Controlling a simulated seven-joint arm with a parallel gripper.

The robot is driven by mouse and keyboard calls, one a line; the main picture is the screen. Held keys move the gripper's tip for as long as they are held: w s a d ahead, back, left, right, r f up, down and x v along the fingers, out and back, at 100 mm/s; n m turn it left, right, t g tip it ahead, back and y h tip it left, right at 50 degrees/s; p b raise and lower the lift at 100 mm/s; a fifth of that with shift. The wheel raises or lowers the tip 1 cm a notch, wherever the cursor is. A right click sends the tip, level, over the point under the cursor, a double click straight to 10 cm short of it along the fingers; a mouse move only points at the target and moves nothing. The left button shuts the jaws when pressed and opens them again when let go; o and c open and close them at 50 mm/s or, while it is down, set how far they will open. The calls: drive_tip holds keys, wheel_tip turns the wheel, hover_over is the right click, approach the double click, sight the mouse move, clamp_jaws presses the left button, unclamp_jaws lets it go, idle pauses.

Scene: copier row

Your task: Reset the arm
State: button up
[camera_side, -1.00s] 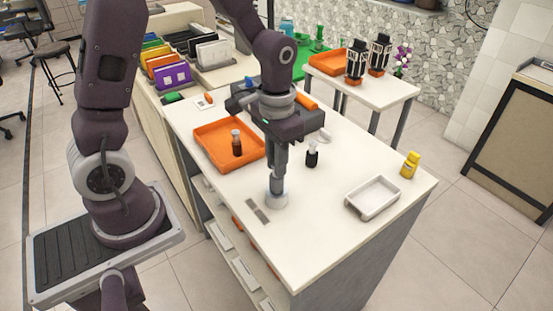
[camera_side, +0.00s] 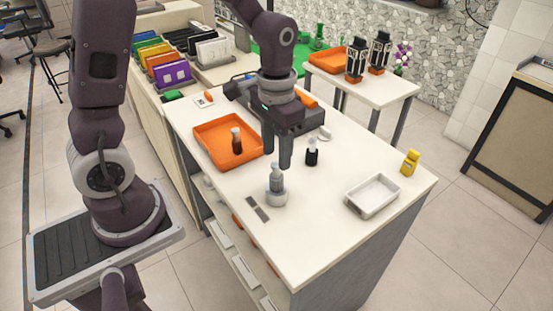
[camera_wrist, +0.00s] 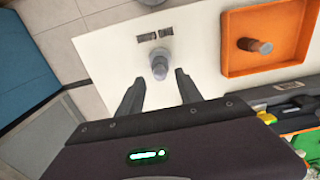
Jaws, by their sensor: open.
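My gripper (camera_side: 278,158) is open and empty above the white worktop (camera_side: 310,230). In the wrist view my gripper (camera_wrist: 158,82) shows its two fingers spread, with nothing between them. A grey bottle (camera_side: 277,178) stands upright in a round white holder (camera_side: 277,199), just below and in front of the fingertips. In the wrist view the grey bottle (camera_wrist: 159,68) lies beyond the fingertips, apart from them.
An orange tray (camera_side: 215,127) holds a dark bottle (camera_side: 236,145). A black bottle with a white cap (camera_side: 312,152) stands close right of the gripper. The front of the worktop is clear.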

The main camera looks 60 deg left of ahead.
wheel_tip(320, 180, up, 5)
drive_tip(key=shift+s+f, duration=0.1)
drive_tip(key=shift+f, duration=0.1)
drive_tip(key=s+r+t, duration=0.2)
drive_tip(key=s+r, duration=0.3)
drive_tip(key=s, duration=0.2)
drive_tip(key=s+d+r+t, duration=0.1)
drive_tip(key=s+r+t, duration=0.2)
drive_tip(key=s, duration=0.5)
drive_tip(key=shift+d+r+t, duration=0.3)
drive_tip(key=shift+r, duration=0.55)
